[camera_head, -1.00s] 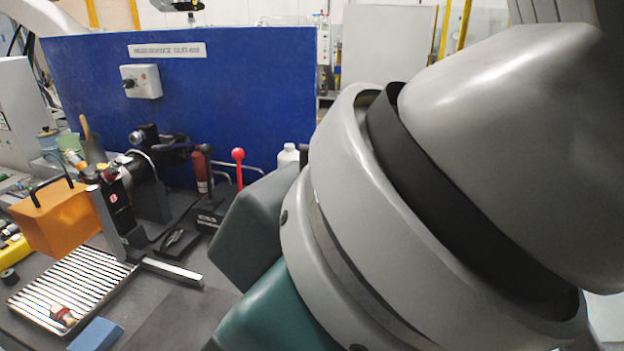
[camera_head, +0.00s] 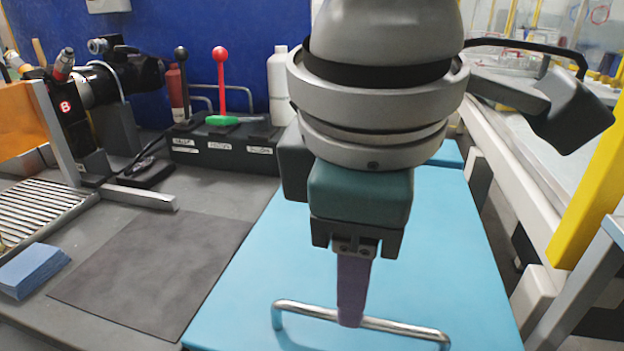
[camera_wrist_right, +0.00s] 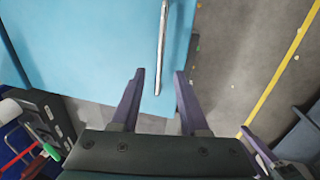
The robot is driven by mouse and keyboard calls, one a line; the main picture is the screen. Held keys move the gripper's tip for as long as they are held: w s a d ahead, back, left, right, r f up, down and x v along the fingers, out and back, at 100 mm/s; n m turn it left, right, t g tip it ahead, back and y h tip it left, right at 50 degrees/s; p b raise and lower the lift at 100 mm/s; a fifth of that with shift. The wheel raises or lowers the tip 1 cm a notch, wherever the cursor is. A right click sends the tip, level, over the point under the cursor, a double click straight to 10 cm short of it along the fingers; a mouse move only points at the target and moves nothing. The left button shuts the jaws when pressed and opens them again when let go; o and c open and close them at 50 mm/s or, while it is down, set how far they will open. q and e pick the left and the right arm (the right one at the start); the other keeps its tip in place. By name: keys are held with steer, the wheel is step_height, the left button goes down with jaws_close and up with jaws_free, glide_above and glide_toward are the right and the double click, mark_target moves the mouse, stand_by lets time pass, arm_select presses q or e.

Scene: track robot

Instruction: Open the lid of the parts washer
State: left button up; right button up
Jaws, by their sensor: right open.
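The parts washer's lid (camera_head: 245,270) is a flat light-blue panel lying shut on the right part of the bench. A metal bar handle (camera_head: 400,327) runs across its near part. My right gripper (camera_head: 350,322) points down over the handle, with its purple fingers hiding part of the bar. In the right wrist view, the handle (camera_wrist_right: 163,40) runs between the two parted fingertips of the right gripper (camera_wrist_right: 160,74). The fingers are open and not closed on the bar. I cannot tell the exact height gap. My left gripper is not in view.
A dark mat (camera_head: 150,272) lies bare. A blue block (camera_head: 32,270) and slatted tray (camera_head: 40,208) are left. A yellow post (camera_head: 595,190) stands right.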

glide_above(346, 348)
step_height(346, 348, down, 5)
steer(key=shift+f, duration=0.15)
jaws_close()
stand_by(0.4)
stand_by(1.0)
